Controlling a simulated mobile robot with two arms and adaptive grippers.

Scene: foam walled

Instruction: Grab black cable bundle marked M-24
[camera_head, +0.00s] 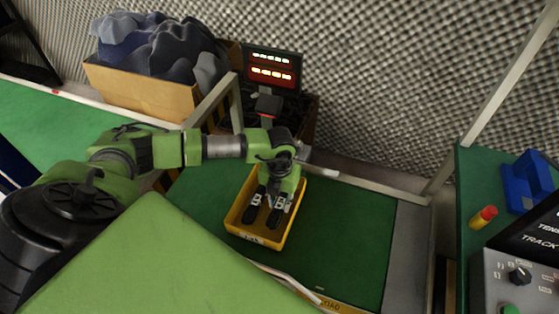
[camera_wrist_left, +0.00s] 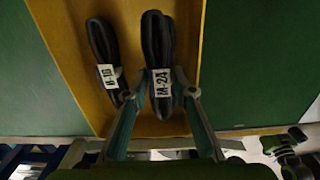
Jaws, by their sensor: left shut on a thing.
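The black cable bundle marked M-24 (camera_wrist_left: 157,38) lies in a yellow tray (camera_head: 242,228), its white label facing the left wrist camera. My left gripper (camera_wrist_left: 161,78) has one finger on each side of this bundle by the label and is shut on it. A second black bundle (camera_wrist_left: 101,40), whose label seems to read H-16, lies to its left in the wrist view, outside the fingers. In the head view the left gripper (camera_head: 271,202) reaches down into the tray, partly hiding the bundles. My right gripper is not in view.
The tray stands on a green surface (camera_head: 340,240) with free room to its right. Behind are a cardboard box (camera_head: 140,92) of dark foam pieces and a display (camera_head: 272,68). At right are a blue holder (camera_head: 525,185), a red-yellow cylinder (camera_head: 483,217) and a control box (camera_head: 515,280).

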